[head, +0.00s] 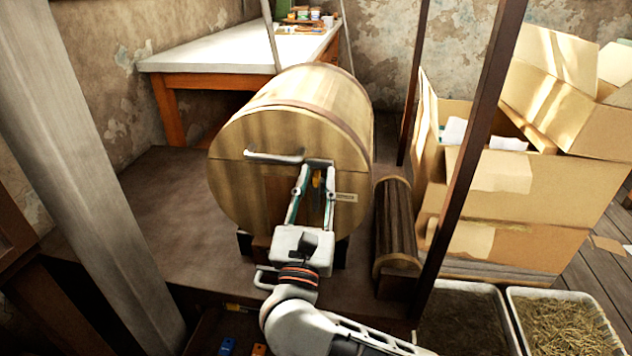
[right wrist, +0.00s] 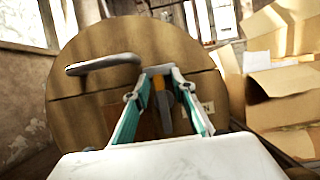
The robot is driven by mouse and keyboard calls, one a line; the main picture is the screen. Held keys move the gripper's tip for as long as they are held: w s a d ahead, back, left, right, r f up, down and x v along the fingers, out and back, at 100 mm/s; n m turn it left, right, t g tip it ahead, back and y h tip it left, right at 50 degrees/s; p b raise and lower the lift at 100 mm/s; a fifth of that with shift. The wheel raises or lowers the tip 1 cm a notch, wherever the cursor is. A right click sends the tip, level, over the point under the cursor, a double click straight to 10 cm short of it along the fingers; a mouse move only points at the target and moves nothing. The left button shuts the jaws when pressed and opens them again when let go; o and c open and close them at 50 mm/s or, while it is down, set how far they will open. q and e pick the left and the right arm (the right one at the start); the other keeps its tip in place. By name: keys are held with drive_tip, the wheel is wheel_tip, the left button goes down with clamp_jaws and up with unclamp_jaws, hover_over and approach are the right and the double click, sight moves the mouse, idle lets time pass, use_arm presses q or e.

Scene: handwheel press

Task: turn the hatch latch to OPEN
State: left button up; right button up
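A wooden barrel (head: 255,135) lies on its side with its round face towards me. The hatch latch is a grey bar (head: 268,157), its free end pointing left and its other end reaching my right gripper's fingertips. It also shows in the right wrist view (right wrist: 103,64). My right gripper (head: 317,172) is open in front of the face, with a finger on each side of a small yellow piece (right wrist: 158,83) and a grey part. I cannot tell whether the fingers touch them. A small label plate (head: 346,197), unreadable, sits to the right. My left gripper is not in view.
A ribbed wooden roller (head: 393,222) stands close to the barrel's right. Dark posts (head: 470,160) and cardboard boxes (head: 520,215) are farther right. A straw-filled tray (head: 565,320) is at lower right. A white-topped table (head: 215,50) stands behind. Bare surface (head: 165,215) lies left of the barrel.

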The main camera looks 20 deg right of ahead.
sight(338, 184)
clamp_jaws()
drive_tip(key=shift+m, duration=0.3)
drive_tip(key=m+g+h, duration=0.1)
drive_tip(key=m+g, duration=0.1)
drive_tip(key=m, duration=0.4)
drive_tip(key=s+d+f+m+g+h, duration=0.1)
drive_tip(key=m+g, duration=0.2)
drive_tip(key=m, duration=0.2)
drive_tip(key=m+g+h, duration=0.1)
drive_tip(key=m+g, duration=0.1)
drive_tip(key=m, duration=0.4)
drive_tip(key=shift+s+d+f+m, duration=0.15)
drive_tip(key=shift+d+f+m, duration=0.15)
drive_tip(key=shift+d, duration=0.1)
drive_tip(key=shift+d+f+m+g+y, duration=0.15)
drive_tip(key=shift+m+g, duration=0.1)
drive_tip(key=shift+m, duration=0.4)
drive_tip(key=shift+a+f+m+g+y, duration=0.1)
drive_tip(key=shift+m+g, duration=0.2)
drive_tip(key=shift+m, duration=0.4)
drive_tip(key=shift+d+f+m+g+y, duration=0.15)
drive_tip(key=shift+m+g, duration=0.1)
drive_tip(key=shift+m, duration=0.4)
drive_tip(key=shift+a, duration=0.1)
